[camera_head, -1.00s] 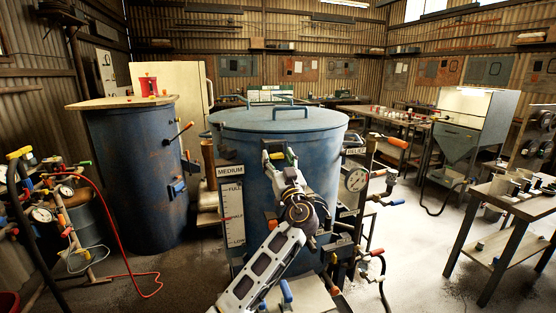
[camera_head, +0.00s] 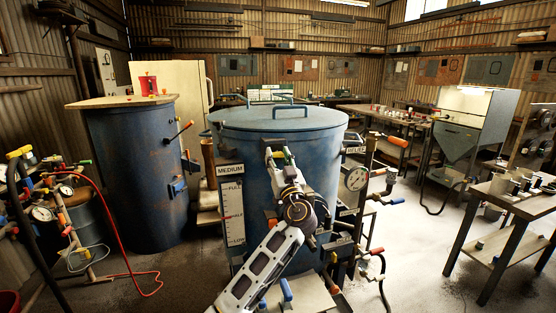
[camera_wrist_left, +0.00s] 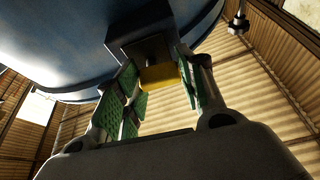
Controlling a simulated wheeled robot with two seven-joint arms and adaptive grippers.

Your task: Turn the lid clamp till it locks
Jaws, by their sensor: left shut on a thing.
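The blue blast pot (camera_head: 315,180) stands upright in the middle of the head view, its round lid (camera_head: 240,120) lying on top with a bar handle. My left gripper (camera_head: 279,156) is at the pot's front, just below the lid rim. In the left wrist view, the yellow grip of the lid clamp (camera_wrist_left: 161,77) sits between the green-padded fingers of my left gripper (camera_wrist_left: 155,92), which is shut on it. A dark block (camera_wrist_left: 140,34) is behind the grip, against the blue pot. In the head view my gripper hides most of the clamp. My right gripper does not show.
A level scale (camera_head: 232,213) is left of my arm on the pot's front. A pressure gauge (camera_head: 356,178) and several coloured valve handles crowd the right side. A second blue drum (camera_head: 135,175) and a red hose (camera_head: 130,275) are at left.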

